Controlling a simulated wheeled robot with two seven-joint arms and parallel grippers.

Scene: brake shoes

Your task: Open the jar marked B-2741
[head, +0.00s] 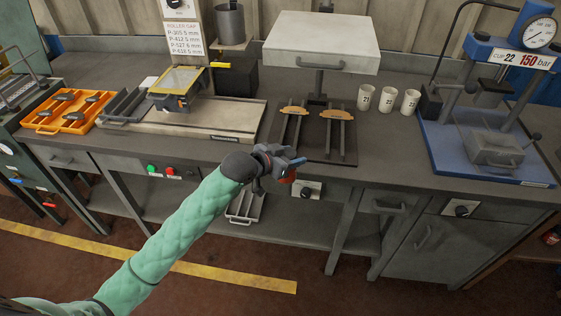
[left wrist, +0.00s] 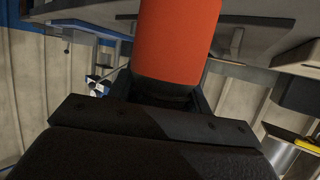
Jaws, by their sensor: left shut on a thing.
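My left gripper (head: 284,166) is in front of the bench's front edge, near the middle of the head view. It is shut on a red-orange cylinder (left wrist: 175,45), which fills the upper middle of the left wrist view. In the head view only a small red part (head: 290,178) shows beside the fingers, with a blue piece near the fingertips. I cannot tell whether the cylinder is a jar, and no B-2741 mark is readable in either view. My right gripper is not in view.
The grey bench (head: 225,150) carries an orange tray (head: 76,111), a rack with two orange-topped parts (head: 337,114), three numbered white cups (head: 388,99) and a blue press (head: 490,140). A grey box on a post (head: 322,45) stands behind. A small red item (head: 551,238) is at far right.

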